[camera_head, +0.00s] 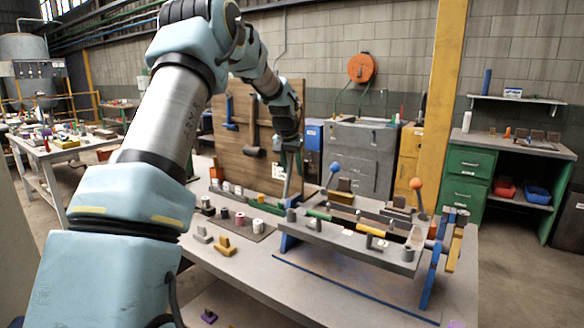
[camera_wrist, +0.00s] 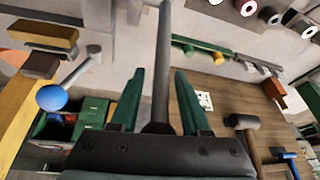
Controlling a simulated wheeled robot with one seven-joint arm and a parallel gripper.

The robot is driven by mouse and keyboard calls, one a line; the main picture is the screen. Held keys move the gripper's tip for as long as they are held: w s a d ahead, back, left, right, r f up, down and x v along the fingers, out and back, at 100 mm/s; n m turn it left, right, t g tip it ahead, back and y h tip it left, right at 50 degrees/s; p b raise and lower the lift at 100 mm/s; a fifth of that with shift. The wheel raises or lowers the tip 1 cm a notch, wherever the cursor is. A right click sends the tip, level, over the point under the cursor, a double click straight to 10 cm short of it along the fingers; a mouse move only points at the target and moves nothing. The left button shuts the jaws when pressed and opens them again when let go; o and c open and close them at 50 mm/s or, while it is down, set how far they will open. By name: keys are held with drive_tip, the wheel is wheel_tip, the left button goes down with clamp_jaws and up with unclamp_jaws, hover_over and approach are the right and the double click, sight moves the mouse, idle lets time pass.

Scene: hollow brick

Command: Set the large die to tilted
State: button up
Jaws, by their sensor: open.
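I cannot tell for sure which piece is the large die. A small white piece with dark marks (camera_head: 277,171) shows against the wooden board, and also in the wrist view (camera_wrist: 204,101); its shape is too small to read. Several short round pieces with pale, red or dark faces stand on the table, one a red and white one (camera_head: 240,218); some show at the top right of the wrist view (camera_wrist: 266,15). My gripper (camera_wrist: 156,75) has its green fingers apart above the table near the board. A grey rod (camera_wrist: 162,60) shows between them; no contact is visible.
A grey bench fixture (camera_head: 350,238) with blue legs stands at the table's right. A blue ball lever (camera_head: 334,167) and an orange ball lever (camera_head: 415,184) rise there. A hammer (camera_head: 252,132) hangs on the wooden board (camera_head: 232,160).

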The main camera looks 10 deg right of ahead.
clamp_jaws()
drive_tip(key=shift+r, duration=0.15)
